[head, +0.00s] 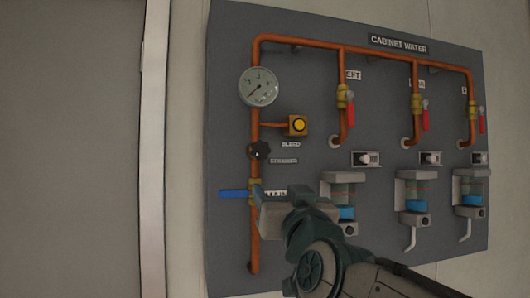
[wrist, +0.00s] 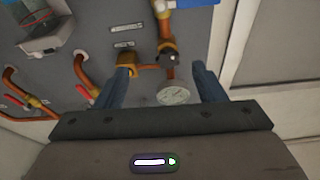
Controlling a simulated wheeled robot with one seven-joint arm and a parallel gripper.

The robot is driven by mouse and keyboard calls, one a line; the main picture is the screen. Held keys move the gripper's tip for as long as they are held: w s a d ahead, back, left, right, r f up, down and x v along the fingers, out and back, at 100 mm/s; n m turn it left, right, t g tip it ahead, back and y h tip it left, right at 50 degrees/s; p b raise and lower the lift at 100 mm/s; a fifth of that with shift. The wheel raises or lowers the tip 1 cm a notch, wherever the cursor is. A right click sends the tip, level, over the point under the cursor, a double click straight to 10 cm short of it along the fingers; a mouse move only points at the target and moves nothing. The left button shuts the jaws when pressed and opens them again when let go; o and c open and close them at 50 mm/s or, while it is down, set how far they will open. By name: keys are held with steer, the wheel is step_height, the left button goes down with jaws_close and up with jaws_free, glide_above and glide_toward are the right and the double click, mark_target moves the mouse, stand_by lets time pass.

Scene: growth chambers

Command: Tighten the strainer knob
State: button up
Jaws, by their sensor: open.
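The strainer knob (head: 260,150) is a dark, lobed knob on the vertical copper pipe, below the gauge and beside the "STRAINER" label. In the wrist view, where the panel appears upside down, the knob (wrist: 168,57) shows between my fingertips in the picture, on the panel beyond them. My gripper (wrist: 161,66) is open and empty, its two dark blue fingers spread wide. I see no contact with the knob.
The yellow bleed button (head: 299,125) sits just above right of the knob, and the pressure gauge (head: 259,86) is above. A blue valve handle (head: 234,193) sticks out left below. Red-handled valves (head: 350,115) and filter units (head: 343,200) are to the right.

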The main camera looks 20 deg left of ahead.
mark_target(261, 150)
steer(key=shift+t+y, duration=0.3)
steer(key=shift+t, duration=0.1)
steer(key=r+p+x, duration=0.1)
steer(key=p+x, duration=0.1)
steer(key=x, duration=0.3)
steer(key=s+r+p+x, duration=0.1)
steer(key=p+x, duration=0.1)
steer(key=x, duration=0.3)
steer(key=r+p+x, duration=0.1)
steer(key=p+x, duration=0.1)
steer(key=x, duration=0.2)
steer(key=shift+w+a+r, duration=0.1)
steer(key=shift+a+r, duration=0.05)
steer(key=shift+a, duration=0.1)
steer(key=c, duration=1)
